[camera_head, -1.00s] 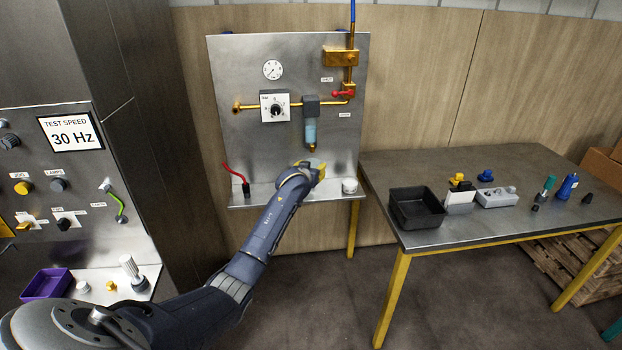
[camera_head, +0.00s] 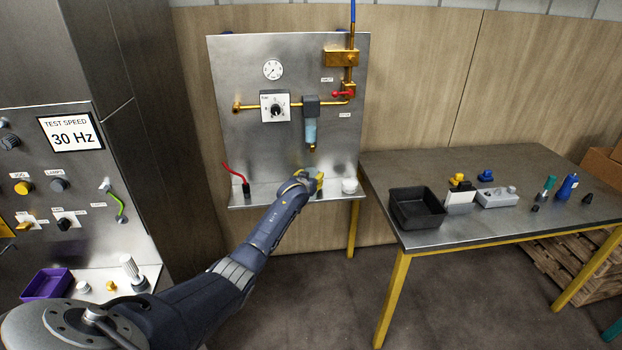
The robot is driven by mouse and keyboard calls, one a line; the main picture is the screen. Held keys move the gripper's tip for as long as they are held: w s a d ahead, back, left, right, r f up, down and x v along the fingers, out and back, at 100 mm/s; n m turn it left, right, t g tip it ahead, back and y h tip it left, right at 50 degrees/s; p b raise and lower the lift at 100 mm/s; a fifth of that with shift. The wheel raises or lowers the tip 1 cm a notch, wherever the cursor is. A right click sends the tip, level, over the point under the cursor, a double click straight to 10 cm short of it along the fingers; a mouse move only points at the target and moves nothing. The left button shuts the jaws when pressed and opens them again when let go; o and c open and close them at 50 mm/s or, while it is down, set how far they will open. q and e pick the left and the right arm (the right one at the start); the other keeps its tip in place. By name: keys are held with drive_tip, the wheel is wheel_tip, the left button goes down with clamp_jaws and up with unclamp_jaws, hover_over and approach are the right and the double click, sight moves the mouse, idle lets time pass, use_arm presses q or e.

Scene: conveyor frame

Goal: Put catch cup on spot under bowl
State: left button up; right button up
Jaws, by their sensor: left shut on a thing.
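The filter bowl (camera_head: 310,133), a pale blue cylinder with a brass tip, hangs from the pipe on the metal panel. My left gripper (camera_head: 316,183), with yellow on its fingers, is low over the panel's shelf, just under the bowl's tip. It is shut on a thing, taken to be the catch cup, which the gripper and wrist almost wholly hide. The spot under the bowl is also hidden, and I cannot tell whether the held thing touches the shelf. My right gripper is not in view.
A short white round piece (camera_head: 349,186) stands on the shelf (camera_head: 275,195) close right of the gripper. A red lever (camera_head: 236,174) rises at the shelf's left. A black bin (camera_head: 417,208) and several small parts are on the right table (camera_head: 480,222).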

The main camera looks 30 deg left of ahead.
use_arm(q)
drive_tip(key=shift+f, duration=0.25)
drive_tip(key=o, duration=1)
drive_tip(key=shift+o, duration=0.2)
drive_tip(key=shift+r, duration=0.15)
